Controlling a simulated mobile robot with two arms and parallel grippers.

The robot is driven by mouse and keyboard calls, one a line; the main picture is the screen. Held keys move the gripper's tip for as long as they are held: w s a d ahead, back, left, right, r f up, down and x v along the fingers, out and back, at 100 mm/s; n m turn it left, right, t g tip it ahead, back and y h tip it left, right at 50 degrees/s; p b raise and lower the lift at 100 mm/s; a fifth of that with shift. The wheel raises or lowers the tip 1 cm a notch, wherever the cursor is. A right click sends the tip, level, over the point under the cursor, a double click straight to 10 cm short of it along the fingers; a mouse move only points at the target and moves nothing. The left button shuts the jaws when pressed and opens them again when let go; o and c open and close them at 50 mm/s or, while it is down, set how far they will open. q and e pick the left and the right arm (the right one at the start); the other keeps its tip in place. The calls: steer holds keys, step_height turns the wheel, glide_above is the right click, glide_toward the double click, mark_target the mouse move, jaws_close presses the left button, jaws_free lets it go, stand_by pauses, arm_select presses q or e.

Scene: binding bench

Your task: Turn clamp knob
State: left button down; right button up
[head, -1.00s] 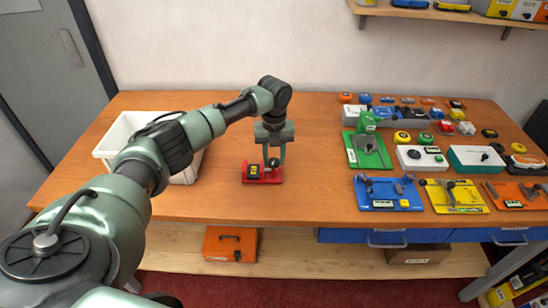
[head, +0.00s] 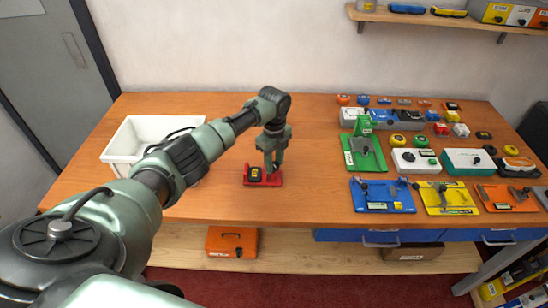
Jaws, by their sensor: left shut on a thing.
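A small red clamp (head: 263,181) with a black and yellow part on its base sits on the wooden bench, left of the middle. My left gripper (head: 272,168) points down over the right part of the clamp. It is shut on the clamp's knob, which its fingers mostly hide. My right gripper is not in view.
A white bin (head: 122,148) stands on the bench at the left. Blue (head: 381,196), yellow (head: 447,198), orange (head: 508,198) and green (head: 363,154) fixtures, with several small tape measures, fill the right side. The bench (head: 305,165) between the clamp and the fixtures is clear.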

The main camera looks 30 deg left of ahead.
mark_target(274, 165)
arm_select(q)
steer(key=n+p, duration=0.3)
steer(key=n, duration=0.3)
steer(key=shift+r+n, duration=0.15)
steer(key=shift+n, duration=0.15)
steer(key=n+p, duration=0.1)
steer(key=n, duration=0.2)
steer(key=shift+n+p, duration=0.65)
steer(key=shift+n, duration=0.95)
steer(key=c, duration=1)
jaws_free()
steer(key=shift+o, duration=0.2)
steer(key=shift+r+b, duration=0.55)
steer(key=shift+r, duration=3.3)
